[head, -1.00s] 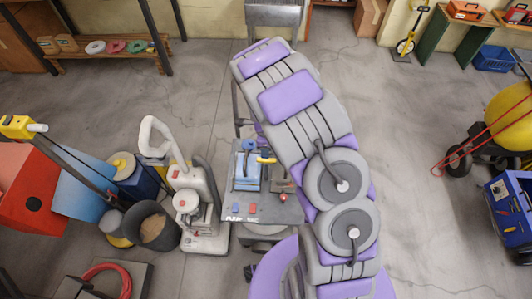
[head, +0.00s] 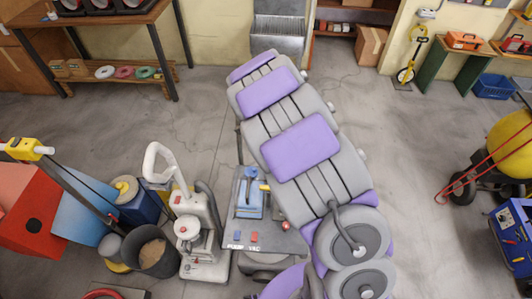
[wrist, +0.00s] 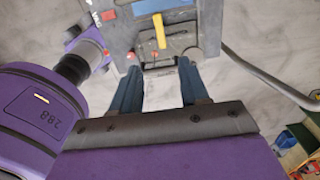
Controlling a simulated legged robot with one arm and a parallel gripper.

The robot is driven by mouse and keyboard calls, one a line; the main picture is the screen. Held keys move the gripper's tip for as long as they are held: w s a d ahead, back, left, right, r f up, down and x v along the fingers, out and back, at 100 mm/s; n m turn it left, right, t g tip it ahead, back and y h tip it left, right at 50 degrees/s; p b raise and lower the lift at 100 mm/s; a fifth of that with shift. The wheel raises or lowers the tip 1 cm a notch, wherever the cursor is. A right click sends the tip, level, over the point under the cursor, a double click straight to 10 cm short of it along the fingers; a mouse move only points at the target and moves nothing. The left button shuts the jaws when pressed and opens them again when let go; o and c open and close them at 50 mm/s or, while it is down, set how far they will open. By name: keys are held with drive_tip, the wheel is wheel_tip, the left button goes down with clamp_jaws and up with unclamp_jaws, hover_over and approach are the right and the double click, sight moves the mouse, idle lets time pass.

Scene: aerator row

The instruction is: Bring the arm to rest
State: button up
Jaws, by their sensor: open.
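My gripper (wrist: 160,80) shows in the wrist view with its two blue fingers apart and nothing between them. Beyond the fingertips is a grey machine panel (wrist: 122,30) with a blue part and a yellow handle (wrist: 159,31). I cannot tell how far the fingertips are from the panel. My gripper is hidden there. The same grey panel (head: 272,240) shows left of the arm, partly covered by it.
A white upright machine (head: 195,235) and a dark bucket (head: 152,252) stand left of the panel. A red bin (head: 30,215) is at far left. A yellow tank (head: 512,125) and a blue machine (head: 515,235) are at right. The floor (head: 420,150) right of my arm is clear.

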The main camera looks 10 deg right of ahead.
drive_tip(key=s+r+n+b, duration=0.2)
drive_tip(key=s+r+n, duration=0.2)
drive_tip(key=s+n, duration=0.3)
drive_tip(key=s+r+n+g+b, duration=0.1)
drive_tip(key=s+r+n, duration=0.3)
drive_tip(key=s, duration=1.2)
drive_tip(key=s+r+n+b, duration=0.3)
drive_tip(key=s+r+n, duration=0.1)
drive_tip(key=s+n, duration=0.6)
drive_tip(key=shift+s+d+r+n+g, duration=0.25)
drive_tip(key=shift+s+r+n+g, duration=0.15)
drive_tip(key=shift+s, duration=0.3)
